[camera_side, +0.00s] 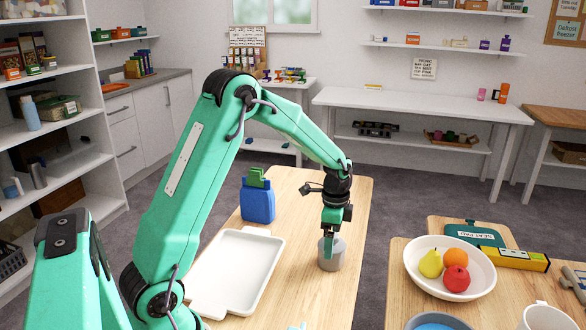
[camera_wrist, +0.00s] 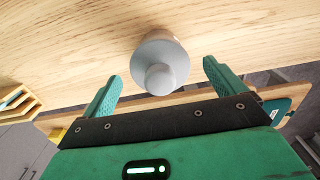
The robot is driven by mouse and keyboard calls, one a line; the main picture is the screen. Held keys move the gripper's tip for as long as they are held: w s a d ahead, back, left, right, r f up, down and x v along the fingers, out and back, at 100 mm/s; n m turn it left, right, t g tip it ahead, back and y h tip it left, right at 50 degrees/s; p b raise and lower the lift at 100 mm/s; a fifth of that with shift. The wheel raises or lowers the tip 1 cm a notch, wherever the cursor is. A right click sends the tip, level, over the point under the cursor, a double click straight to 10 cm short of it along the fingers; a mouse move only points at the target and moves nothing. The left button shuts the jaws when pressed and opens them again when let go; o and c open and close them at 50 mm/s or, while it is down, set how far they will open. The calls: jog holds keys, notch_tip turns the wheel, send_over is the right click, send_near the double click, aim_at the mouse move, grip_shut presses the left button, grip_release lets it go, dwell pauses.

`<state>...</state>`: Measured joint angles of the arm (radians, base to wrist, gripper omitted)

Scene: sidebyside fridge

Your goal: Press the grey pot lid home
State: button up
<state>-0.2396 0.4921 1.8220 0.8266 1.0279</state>
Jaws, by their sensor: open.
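A small grey pot (camera_side: 331,262) stands upright on the wooden table. In the wrist view, the round grey pot lid (camera_wrist: 178,58) with its knob (camera_wrist: 159,77) shows between my fingers, with part of the pot (camera_wrist: 153,38) behind it. I cannot tell whether the lid sits level or fully down. My gripper (camera_side: 329,244) points down at the pot's top and hides the lid in the side view. Its two green fingers are apart, one on each side of the lid, with visible gaps and no grip on it.
A white tray (camera_side: 200,300) lies left of the pot, and a blue container with a green top (camera_side: 258,203) stands behind it. To the right, another table holds a white fruit bowl (camera_side: 420,246) and a white mug (camera_side: 545,318). Bare wood surrounds the pot.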

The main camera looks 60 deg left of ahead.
notch_tip(320, 180, up, 7)
jog(key=shift+f, duration=0.1)
dwell(0.3)
dwell(0.4)
jog(key=shift+s+d+r, duration=0.15)
jog(key=shift+r, duration=0.2)
jog(key=s+d+r+n+t, duration=0.35)
jog(key=s+d+r, duration=0.35)
jog(key=s+r, duration=0.3)
jog(key=s+d+n+t, duration=0.1)
jog(key=s+n, duration=0.1)
jog(key=s, duration=0.3)
jog(key=s+d+n+t, duration=0.1)
jog(key=s+d+n, duration=0.1)
jog(key=s, duration=0.4)
jog(key=shift+s+d+r+n, duration=0.3)
jog(key=shift+r+n, duration=0.1)
jog(key=shift+n, duration=0.35)
